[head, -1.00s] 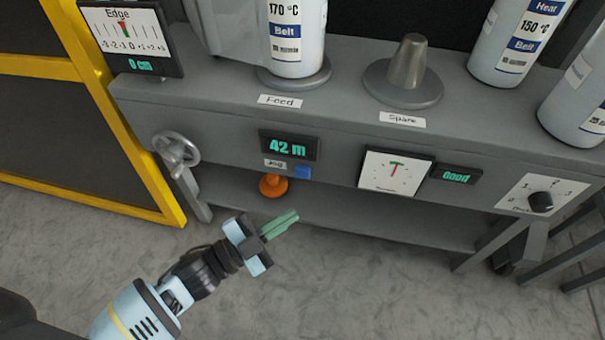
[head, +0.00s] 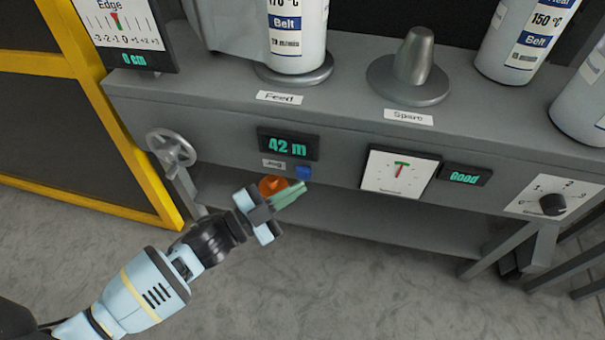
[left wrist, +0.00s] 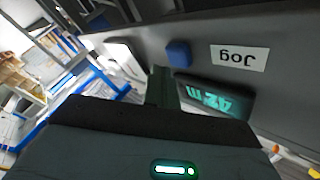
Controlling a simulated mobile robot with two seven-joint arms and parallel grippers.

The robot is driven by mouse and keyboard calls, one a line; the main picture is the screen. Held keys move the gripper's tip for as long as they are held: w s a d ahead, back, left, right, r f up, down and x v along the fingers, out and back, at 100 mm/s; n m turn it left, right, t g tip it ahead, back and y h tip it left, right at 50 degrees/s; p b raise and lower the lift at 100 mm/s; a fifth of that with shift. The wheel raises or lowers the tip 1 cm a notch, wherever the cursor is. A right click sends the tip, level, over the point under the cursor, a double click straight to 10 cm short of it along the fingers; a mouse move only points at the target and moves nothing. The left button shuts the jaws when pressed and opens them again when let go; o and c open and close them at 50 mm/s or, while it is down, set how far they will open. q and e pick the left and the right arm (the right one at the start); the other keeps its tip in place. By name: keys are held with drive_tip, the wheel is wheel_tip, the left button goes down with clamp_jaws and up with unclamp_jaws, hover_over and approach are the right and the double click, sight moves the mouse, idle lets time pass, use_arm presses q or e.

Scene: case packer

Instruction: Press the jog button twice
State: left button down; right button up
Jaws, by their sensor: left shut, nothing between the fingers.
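The blue jog button (head: 303,172) sits on the grey front panel, just right of the "Jog" label (head: 273,164) and below the "42 m" display (head: 287,146). In the left wrist view the button (left wrist: 178,53) is beside the upside-down label (left wrist: 239,58). My left gripper (head: 298,190) is shut and empty, its green fingertips just below the button in the head view. In the left wrist view its dark fingers (left wrist: 161,85) point towards the panel near the button; I cannot tell whether they touch it. My right gripper is not in view.
An orange knob (head: 272,186) is partly hidden behind my left gripper. A handwheel (head: 171,149) is to the left. A dial gauge (head: 398,172), a "Good" display (head: 465,176) and a rotary switch (head: 551,204) are to the right. Open floor lies in front.

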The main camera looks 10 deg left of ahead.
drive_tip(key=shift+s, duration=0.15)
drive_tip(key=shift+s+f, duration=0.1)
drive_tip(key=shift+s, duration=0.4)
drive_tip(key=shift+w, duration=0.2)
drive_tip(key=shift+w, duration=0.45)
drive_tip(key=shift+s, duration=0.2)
use_arm(q)
drive_tip(key=shift+w, duration=0.4)
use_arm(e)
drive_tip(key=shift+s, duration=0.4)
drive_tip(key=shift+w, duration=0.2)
